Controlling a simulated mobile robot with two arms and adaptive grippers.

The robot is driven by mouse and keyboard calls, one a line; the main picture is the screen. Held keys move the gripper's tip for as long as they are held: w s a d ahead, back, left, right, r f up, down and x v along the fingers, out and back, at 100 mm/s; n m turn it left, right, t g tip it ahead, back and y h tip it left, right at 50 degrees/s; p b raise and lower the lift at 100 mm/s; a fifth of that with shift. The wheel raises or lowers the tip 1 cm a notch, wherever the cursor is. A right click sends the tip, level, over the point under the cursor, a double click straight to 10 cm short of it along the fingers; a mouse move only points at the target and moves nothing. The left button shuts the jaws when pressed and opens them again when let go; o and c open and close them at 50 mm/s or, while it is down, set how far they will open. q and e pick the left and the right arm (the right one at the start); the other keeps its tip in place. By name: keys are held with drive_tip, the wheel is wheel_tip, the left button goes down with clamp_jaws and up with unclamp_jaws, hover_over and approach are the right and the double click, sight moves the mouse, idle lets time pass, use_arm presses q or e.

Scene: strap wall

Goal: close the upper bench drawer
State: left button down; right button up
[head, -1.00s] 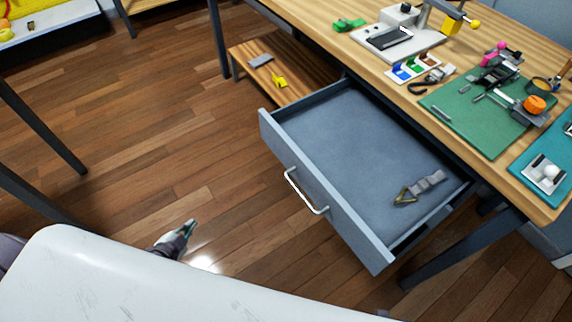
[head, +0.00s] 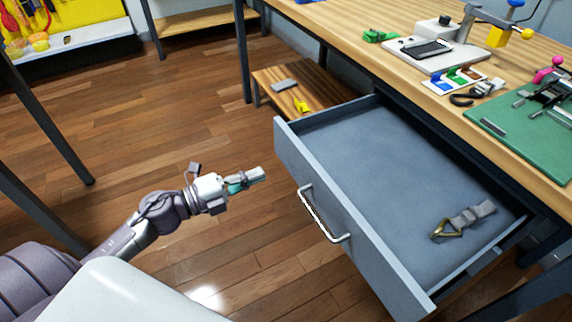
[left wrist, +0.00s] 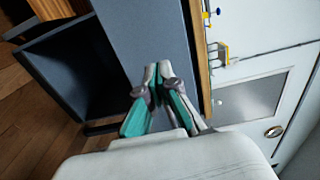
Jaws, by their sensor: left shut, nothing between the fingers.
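The upper bench drawer (head: 350,235) is grey and pulled far out from under the wooden bench, with a silver bar handle (head: 322,215) on its front. A grey strap with a brass-coloured buckle (head: 462,220) lies inside it at the right. My left gripper (head: 258,175) is shut and empty, in the air to the left of the drawer front and apart from the handle. Its closed fingers also show in the left wrist view (left wrist: 157,72), with a dark open box shape at the left, likely the drawer (left wrist: 75,75). My right gripper is not in view.
A low wooden shelf (head: 285,85) stands behind the drawer. The floor left of the drawer is clear.

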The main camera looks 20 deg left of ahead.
sight(295, 160)
use_arm(q)
drive_tip(key=x, duration=0.8)
drive_tip(key=shift+w, duration=0.1)
